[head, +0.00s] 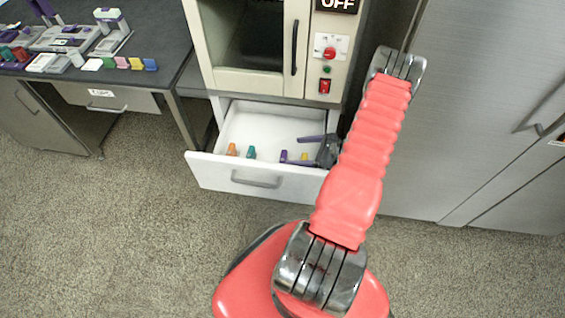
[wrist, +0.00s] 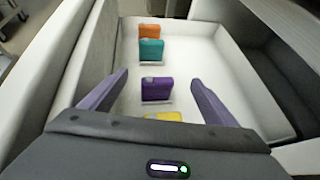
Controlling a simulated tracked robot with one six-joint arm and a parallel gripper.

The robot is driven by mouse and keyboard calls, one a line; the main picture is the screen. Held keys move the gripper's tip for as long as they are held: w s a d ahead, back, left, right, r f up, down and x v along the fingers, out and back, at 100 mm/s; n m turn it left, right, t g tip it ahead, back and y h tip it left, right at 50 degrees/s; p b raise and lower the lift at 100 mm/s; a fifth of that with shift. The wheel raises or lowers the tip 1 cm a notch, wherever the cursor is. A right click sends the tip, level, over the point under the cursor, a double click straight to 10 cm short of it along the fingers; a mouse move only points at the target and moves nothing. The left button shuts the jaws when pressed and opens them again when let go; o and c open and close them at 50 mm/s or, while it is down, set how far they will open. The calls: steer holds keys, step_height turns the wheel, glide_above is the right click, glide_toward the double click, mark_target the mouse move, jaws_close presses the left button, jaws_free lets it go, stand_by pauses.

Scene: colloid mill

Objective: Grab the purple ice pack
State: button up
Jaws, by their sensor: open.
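The purple ice pack (wrist: 157,89) stands upright in the open white drawer (head: 262,124), in a row with other packs. In the wrist view it lies between and beyond the two purple fingers of my gripper (wrist: 158,88). My gripper is open and empty, and I see no contact with the pack. In the head view my gripper (head: 302,147) is inside the right part of the drawer, where the purple pack is hard to tell apart from the purple fingers.
Orange (wrist: 149,32) and teal (wrist: 151,50) packs stand farther along the row. A yellow pack (wrist: 163,116) is nearer, partly hidden by my gripper. Drawer walls surround them. An oven-like machine (head: 255,45) sits above the drawer. A dark table (head: 150,30) with coloured packs stands left.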

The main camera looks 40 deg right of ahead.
mark_target(285, 156)
step_height(285, 156, down, 3)
steer(key=shift+f, duration=0.1)
steer(key=shift+w+a+f, duration=0.25)
steer(key=shift+w+f, duration=0.25)
steer(key=shift+x, duration=3.1)
steer(key=shift+c, duration=0.6)
steer(key=c, duration=1.1)
